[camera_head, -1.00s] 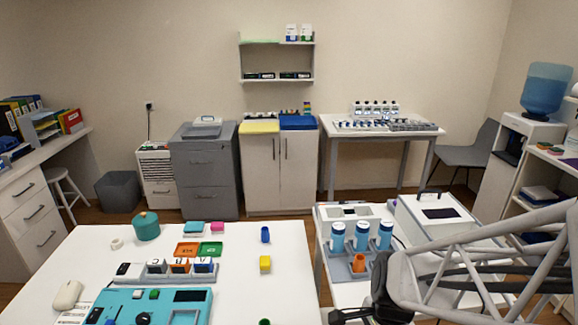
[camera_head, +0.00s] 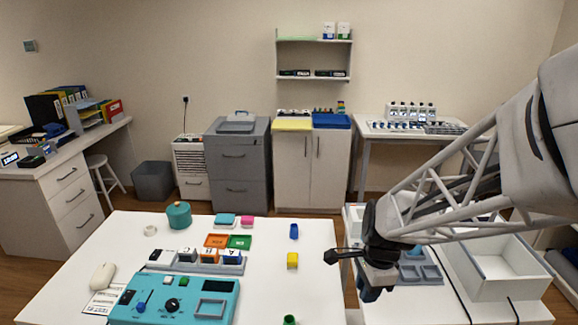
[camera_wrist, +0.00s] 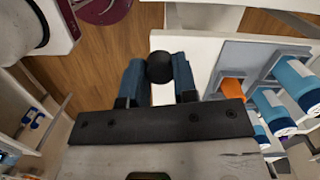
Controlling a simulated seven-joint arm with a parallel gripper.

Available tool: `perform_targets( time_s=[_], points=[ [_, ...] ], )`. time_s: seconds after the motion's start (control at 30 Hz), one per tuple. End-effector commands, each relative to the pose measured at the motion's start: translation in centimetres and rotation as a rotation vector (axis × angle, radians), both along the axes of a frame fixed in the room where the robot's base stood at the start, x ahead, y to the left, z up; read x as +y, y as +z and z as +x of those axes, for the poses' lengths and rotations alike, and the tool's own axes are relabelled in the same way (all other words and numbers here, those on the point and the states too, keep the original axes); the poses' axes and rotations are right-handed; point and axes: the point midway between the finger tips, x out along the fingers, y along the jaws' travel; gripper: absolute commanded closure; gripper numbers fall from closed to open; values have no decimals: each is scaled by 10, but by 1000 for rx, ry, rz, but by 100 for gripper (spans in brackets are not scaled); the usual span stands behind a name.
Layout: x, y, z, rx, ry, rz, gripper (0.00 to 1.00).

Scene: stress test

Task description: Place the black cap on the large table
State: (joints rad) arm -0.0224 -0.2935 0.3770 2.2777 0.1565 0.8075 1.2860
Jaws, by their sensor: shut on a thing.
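The black cap (camera_wrist: 160,67) is a round dark piece between the two blue fingers of my gripper (camera_wrist: 159,80) in the wrist view. My gripper is shut on it. In the head view my gripper (camera_head: 372,287) hangs just right of the large table, and the cap cannot be made out there. The large table (camera_head: 316,270) is white and fills the lower left of the head view.
The large table also bears a teal device (camera_head: 180,300), a teal pot (camera_head: 179,214) and a white mouse (camera_head: 103,276). Its right strip is mostly clear. A white open box (camera_head: 500,265) is at right.

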Motion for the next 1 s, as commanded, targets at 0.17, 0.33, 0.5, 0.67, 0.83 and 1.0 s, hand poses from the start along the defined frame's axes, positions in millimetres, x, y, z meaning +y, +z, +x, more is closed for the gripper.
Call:
perform_targets(
  time_s=[0.17,0.33,0.5,0.67,0.83,1.0],
  points=[
    [24,8,38,1,2,-1,95],
    [50,13,71,1,4,-2,95],
    [77,18,103,1,2,-3,95],
    [107,21,132,-1,3,-4,95],
    [141,22,160,0,3,-4,95],
    [176,23,186,0,3,-5,95]
  ],
)
